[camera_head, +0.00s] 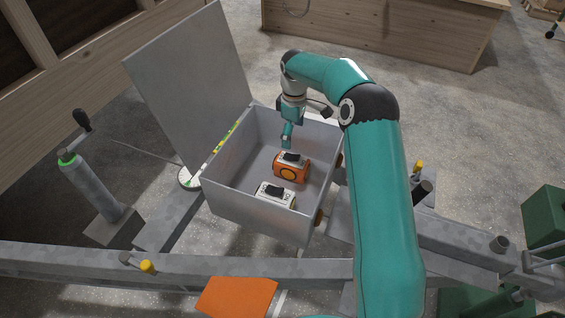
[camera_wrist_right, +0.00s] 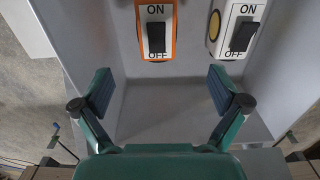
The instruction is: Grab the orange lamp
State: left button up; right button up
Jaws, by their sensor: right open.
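The orange lamp (camera_head: 291,168) stands in the open grey metal box, with a dark switch on its light top face. In the right wrist view the orange lamp (camera_wrist_right: 156,28) shows at the top, with ON and OFF marked around its switch. My right gripper (camera_head: 287,138) reaches down into the box just behind the lamp. In the wrist view my right gripper (camera_wrist_right: 168,92) is open and empty, its fingers wide apart, with the lamp ahead of them. My left gripper is not in view.
A white lamp (camera_head: 274,194) stands beside the orange one, nearer the box's front wall; it also shows in the wrist view (camera_wrist_right: 238,30). The box (camera_head: 262,212) has high walls and a raised lid (camera_head: 190,80). Trailer beams (camera_head: 190,262) surround it.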

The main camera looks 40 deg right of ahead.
aim_at(292, 157)
jog(key=f, duration=1.1)
jog(key=shift+d+f+p, duration=0.15)
jog(key=shift+d+p, duration=0.05)
jog(key=shift+p, duration=0.1)
jog(key=shift+w+f+p, duration=0.15)
jog(key=shift+f+p, duration=0.4)
jog(key=shift+f, duration=2.15)
jog(key=c, duration=1.4)
jog(key=shift+r, duration=0.1)
jog(key=shift+c, duration=0.2)
